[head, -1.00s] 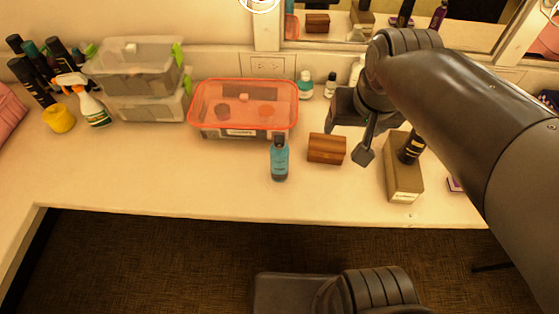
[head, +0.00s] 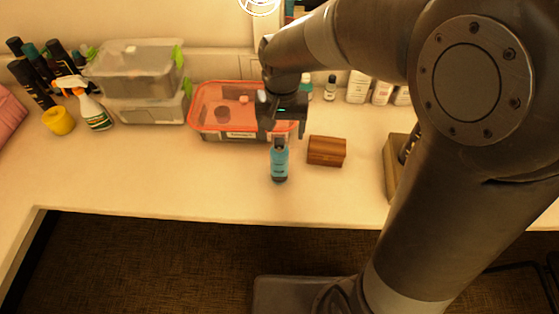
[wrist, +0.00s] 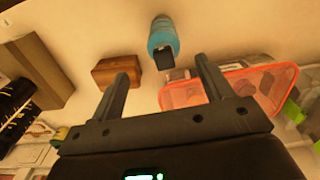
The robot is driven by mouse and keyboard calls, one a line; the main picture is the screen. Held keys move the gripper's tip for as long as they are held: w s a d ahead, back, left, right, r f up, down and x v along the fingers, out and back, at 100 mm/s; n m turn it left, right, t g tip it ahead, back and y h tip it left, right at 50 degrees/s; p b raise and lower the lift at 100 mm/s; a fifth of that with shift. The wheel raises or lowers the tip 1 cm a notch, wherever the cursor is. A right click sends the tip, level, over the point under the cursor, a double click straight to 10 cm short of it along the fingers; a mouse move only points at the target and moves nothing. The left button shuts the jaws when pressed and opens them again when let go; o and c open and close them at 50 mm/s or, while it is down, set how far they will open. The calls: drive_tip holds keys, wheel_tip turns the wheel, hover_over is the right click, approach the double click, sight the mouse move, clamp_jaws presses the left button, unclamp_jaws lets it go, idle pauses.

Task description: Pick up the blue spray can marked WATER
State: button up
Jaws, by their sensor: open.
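The blue spray can (head: 279,163) with a black cap stands upright on the counter, in front of the red-lidded box. Its marking is too small to read. In the wrist view the can (wrist: 163,36) shows at the top middle, its dark cap pointing toward my gripper. My gripper (wrist: 162,68) is open, with the cap showing between its fingertips and nothing held. In the head view my gripper (head: 285,131) is just above and behind the can, over the edge of the red-lidded box. The can's top is partly hidden there.
A wooden box (head: 327,151) stands close to the can's right. The red-lidded box (head: 212,98) is behind it. The counter front is clear.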

sight(279, 141)
drive_tip(key=f, duration=0.7)
drive_tip(key=shift+w+a+f, duration=0.15)
drive_tip(key=shift+a+f, duration=0.1)
drive_tip(key=shift+f, duration=0.1)
drive_tip(key=c, duration=1.6)
